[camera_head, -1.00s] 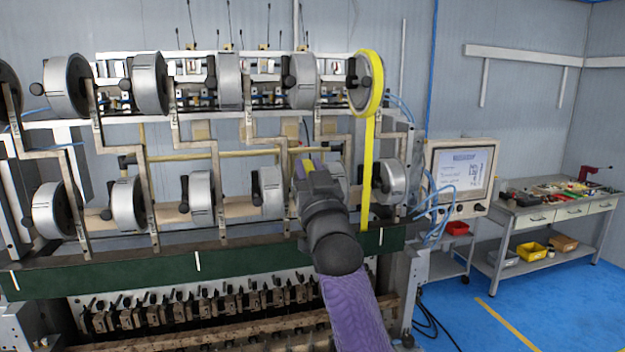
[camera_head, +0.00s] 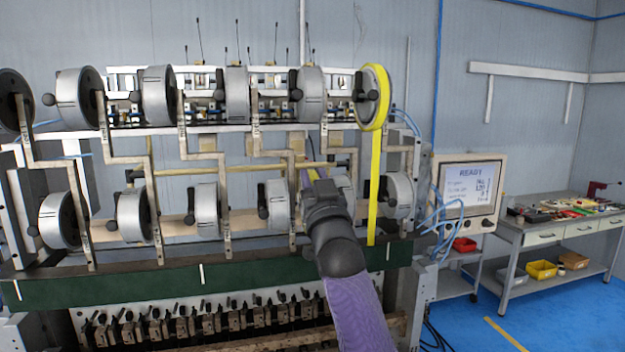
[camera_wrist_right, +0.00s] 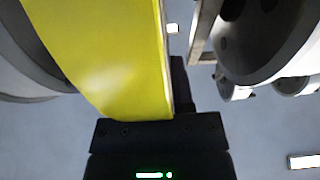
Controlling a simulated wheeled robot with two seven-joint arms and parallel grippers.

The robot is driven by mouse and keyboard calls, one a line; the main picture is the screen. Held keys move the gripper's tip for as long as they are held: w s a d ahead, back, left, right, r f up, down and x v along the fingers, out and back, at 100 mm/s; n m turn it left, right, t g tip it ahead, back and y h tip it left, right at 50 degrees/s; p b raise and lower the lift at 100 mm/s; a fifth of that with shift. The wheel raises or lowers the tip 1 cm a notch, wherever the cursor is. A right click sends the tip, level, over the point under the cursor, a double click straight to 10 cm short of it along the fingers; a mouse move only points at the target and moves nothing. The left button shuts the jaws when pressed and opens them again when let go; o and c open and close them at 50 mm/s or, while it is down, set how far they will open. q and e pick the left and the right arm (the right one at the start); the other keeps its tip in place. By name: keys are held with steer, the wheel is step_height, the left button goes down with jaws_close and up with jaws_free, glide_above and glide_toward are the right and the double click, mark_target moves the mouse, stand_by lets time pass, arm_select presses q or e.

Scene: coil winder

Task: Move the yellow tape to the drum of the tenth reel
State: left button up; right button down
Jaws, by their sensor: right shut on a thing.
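The yellow tape (camera_head: 373,205) loops around the rightmost upper reel, and a straight strip hangs from it beside the lower reels. My right gripper (camera_head: 310,177) reaches in among the lower reels, left of the hanging strip. In the right wrist view a wide yellow band (camera_wrist_right: 110,55) runs down into the gripper (camera_wrist_right: 165,112), which is shut on it. I cannot tell whether this band joins the hanging strip. Grey reel drums stand in two rows; a lower drum (camera_head: 344,188) is partly hidden behind the gripper. No number marks a tenth reel. My left gripper is not in view.
Cranked metal brackets (camera_head: 257,160) stand between the reels. A dark green rail (camera_head: 150,280) crosses below them. A screen (camera_head: 466,190) reading READY and a workbench (camera_head: 550,232) stand at the right. The blue floor in front of the bench is open.

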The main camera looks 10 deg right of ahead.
mark_target(339, 178)
steer(key=shift+w+d+p, duration=0.1)
steer(key=shift+d+p, duration=0.55)
steer(key=shift+d, duration=1.6)
steer(key=c, duration=0.8)
jaws_free()
steer(key=shift+o, duration=0.2)
